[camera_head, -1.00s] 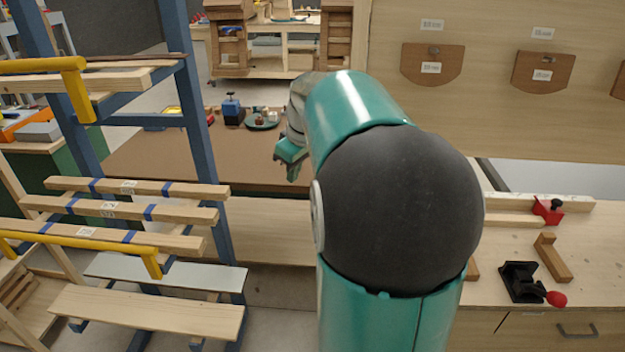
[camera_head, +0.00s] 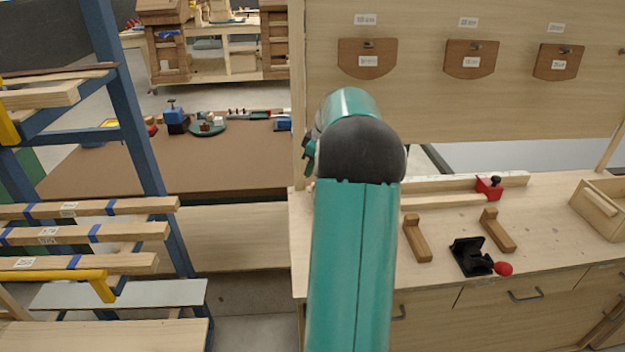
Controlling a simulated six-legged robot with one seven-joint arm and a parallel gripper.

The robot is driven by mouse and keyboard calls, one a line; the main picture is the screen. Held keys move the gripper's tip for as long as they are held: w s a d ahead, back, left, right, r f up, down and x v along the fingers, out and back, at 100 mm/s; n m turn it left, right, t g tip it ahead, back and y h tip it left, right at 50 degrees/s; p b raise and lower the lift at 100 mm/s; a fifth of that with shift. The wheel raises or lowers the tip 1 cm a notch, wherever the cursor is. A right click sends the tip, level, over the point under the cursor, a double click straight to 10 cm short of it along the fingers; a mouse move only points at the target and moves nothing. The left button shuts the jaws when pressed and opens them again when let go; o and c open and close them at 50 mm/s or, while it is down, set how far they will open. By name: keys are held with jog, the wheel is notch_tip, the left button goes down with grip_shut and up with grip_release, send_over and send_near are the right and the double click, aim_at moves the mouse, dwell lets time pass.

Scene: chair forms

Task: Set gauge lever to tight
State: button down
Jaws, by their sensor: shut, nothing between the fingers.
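A black toggle-like device (camera_head: 468,256) lies near the front of the pale workbench, and a red ball knob (camera_head: 503,268) is at its right end. Farther back, a red block with a small black knob (camera_head: 488,187) sits at a long wooden fence (camera_head: 452,183). I cannot tell which of the two carries the gauge lever, and no tight mark is readable. My gripper (camera_head: 309,150) shows only as a small teal piece left of my arm, shut and empty. It is well left of both devices and touches neither. My arm hides most of it.
Two wooden L-shaped pieces (camera_head: 417,238) (camera_head: 497,230) stand on the bench near the black device. An open wooden box (camera_head: 605,207) is at the right. A blue rack with boards (camera_head: 132,108) stands left. A brown table (camera_head: 240,160) lies behind.

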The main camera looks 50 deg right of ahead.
notch_tip(320, 180, down, 9)
jog(key=shift+s+r, duration=0.15)
jog(key=shift+s, duration=0.3)
jog(key=shift+s+d, duration=0.1)
dwell(0.5)
jog(key=shift+n, duration=0.3)
